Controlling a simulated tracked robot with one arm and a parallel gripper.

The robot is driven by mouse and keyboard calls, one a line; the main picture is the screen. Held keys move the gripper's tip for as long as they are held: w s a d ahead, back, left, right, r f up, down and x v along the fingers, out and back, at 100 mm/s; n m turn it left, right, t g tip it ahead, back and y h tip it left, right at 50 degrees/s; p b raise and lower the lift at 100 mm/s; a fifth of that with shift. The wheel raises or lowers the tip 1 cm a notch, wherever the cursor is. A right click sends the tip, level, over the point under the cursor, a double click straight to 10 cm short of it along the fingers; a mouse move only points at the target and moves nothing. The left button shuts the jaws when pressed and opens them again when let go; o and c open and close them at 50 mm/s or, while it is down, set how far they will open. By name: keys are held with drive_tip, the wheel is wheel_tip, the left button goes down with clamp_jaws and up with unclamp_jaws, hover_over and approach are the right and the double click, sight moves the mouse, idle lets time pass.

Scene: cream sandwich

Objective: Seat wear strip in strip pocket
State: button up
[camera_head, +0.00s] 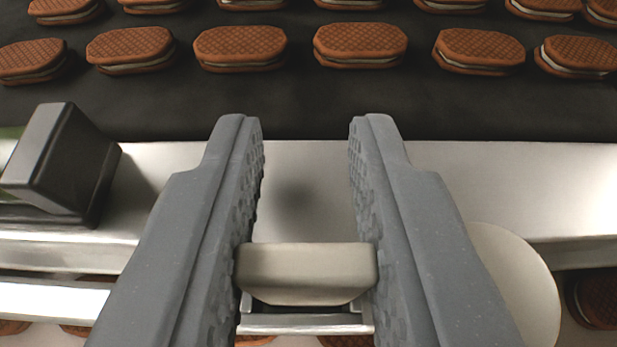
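My gripper (305,128) reaches forward over a metal ledge, its two grey textured fingers apart. A pale beige block (306,268), which looks like the wear strip, sits between the fingers near their base. Its ends meet both finger pads, so the gripper appears shut on it. Just below the block in the picture is a shiny metal piece (306,328) with short upright sides. It may be the strip pocket, but the block hides most of it, and I cannot tell whether the two touch.
A dark belt (300,105) with rows of sandwich biscuits (360,42) runs across the back. A black angular block (65,160) stands on the metal ledge (500,170) at left. A pale rounded disc (520,285) is partly hidden by the right finger. More biscuits (600,298) show below.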

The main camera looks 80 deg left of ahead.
drive_tip(key=shift+o, duration=0.6)
drive_tip(key=shift+r+p, duration=0.15)
drive_tip(key=shift+p, duration=0.15)
drive_tip(key=v, duration=1.2)
drive_tip(key=shift+p, duration=0.35)
